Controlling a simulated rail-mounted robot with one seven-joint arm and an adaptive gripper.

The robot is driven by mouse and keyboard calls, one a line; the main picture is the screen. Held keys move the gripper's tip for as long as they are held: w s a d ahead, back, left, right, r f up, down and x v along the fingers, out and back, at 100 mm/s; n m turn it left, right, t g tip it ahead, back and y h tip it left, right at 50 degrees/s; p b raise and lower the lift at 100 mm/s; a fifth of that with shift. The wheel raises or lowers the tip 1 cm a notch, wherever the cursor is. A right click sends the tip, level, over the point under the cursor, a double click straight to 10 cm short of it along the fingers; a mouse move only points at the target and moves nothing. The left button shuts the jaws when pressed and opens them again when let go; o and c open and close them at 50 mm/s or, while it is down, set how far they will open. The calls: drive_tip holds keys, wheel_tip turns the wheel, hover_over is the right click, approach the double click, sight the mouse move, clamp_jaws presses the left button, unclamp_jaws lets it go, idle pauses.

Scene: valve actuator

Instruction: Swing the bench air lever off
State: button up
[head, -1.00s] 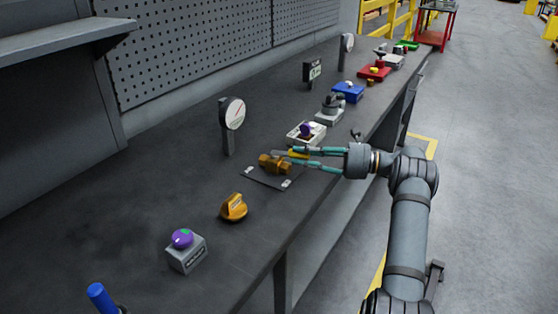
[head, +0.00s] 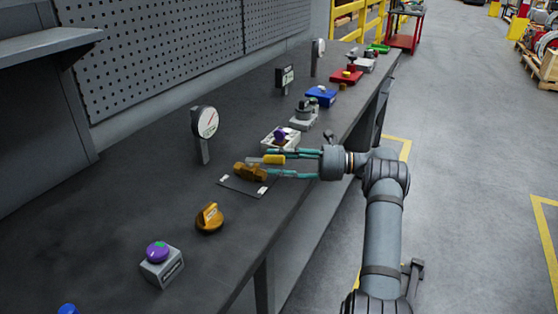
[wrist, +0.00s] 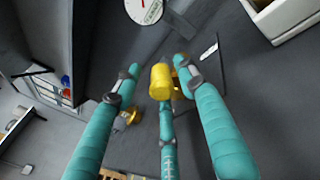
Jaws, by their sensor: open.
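The bench air lever has a yellow grip (head: 273,159) on a grey bar and rises from a brass valve body (head: 250,173). The valve sits on a dark plate with white labels, near the bench's front edge. My gripper (head: 268,162) comes from the right and is open, with its teal fingers on either side of the yellow grip. In the wrist view the yellow grip (wrist: 160,82) stands between the spread fingertips, with another finger below it. The valve body is mostly hidden there. I cannot tell whether any finger touches the grip.
A white box with a purple knob (head: 281,134) stands just behind the lever. A gauge (head: 205,124) stands to its back left. The left bench top is clear.

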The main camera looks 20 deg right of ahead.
drive_tip(key=v, duration=1.2)
drive_tip(key=shift+c, duration=0.3)
